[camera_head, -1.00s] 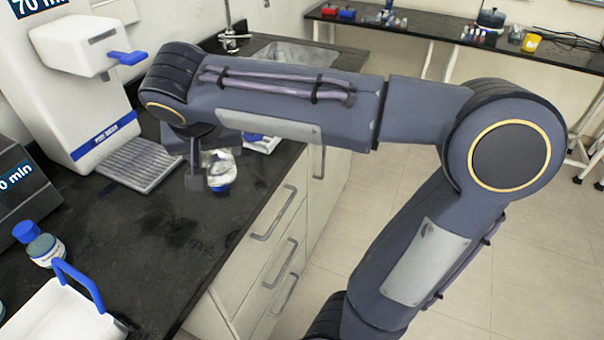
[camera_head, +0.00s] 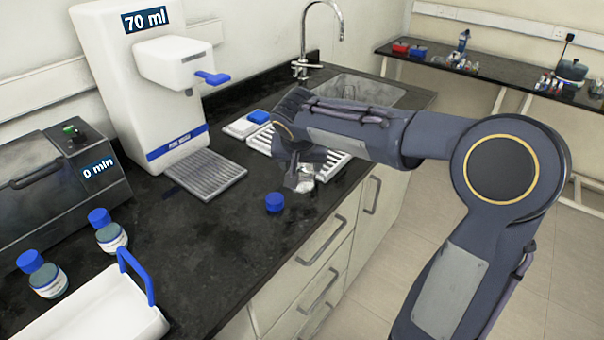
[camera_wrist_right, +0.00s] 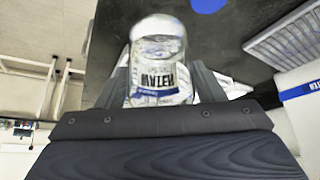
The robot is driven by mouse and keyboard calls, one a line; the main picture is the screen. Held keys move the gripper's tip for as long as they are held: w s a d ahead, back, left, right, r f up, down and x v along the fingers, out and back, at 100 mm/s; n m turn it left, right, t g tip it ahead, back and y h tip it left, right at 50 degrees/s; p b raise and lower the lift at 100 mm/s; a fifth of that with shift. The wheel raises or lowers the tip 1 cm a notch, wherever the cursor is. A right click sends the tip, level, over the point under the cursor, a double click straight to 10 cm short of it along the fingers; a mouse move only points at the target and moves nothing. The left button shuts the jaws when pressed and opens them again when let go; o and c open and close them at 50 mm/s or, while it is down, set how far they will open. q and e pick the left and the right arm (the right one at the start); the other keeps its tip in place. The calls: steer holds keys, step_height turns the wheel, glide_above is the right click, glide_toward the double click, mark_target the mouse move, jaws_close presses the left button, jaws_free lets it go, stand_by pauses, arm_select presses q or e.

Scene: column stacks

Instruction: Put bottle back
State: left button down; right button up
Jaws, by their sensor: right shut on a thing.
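My right gripper (camera_head: 301,168) is shut on a clear bottle (camera_head: 305,184), held above the counter near its front edge. In the right wrist view the bottle (camera_wrist_right: 160,62) sits between the fingers (camera_wrist_right: 163,85), its WATER label upside down. In the head view, the gripper hides much of the bottle. A loose blue cap (camera_head: 274,202) lies on the counter left of the bottle, and its edge shows in the wrist view (camera_wrist_right: 208,4). A white rack (camera_head: 262,140) stands behind the gripper, partly hidden by it. My left gripper is not in view.
A white water dispenser (camera_head: 150,90) reading 70 ml stands at the back with a grey drip tray (camera_head: 206,173). Two blue-capped bottles (camera_head: 110,235) (camera_head: 45,278), a white tray (camera_head: 100,310) and a grey machine (camera_head: 88,165) are left. The middle counter is clear.

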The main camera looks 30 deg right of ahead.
mark_target(302, 175)
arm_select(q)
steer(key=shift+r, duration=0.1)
arm_select(e)
steer(key=shift+x, duration=0.9)
step_height(302, 175, down, 3)
steer(key=shift+w+d, duration=0.15)
steer(key=shift+w, duration=0.05)
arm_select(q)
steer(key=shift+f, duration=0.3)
arm_select(e)
steer(key=shift+f, duration=0.15)
steer(key=o, duration=1.3)
steer(key=shift+c, duration=0.2)
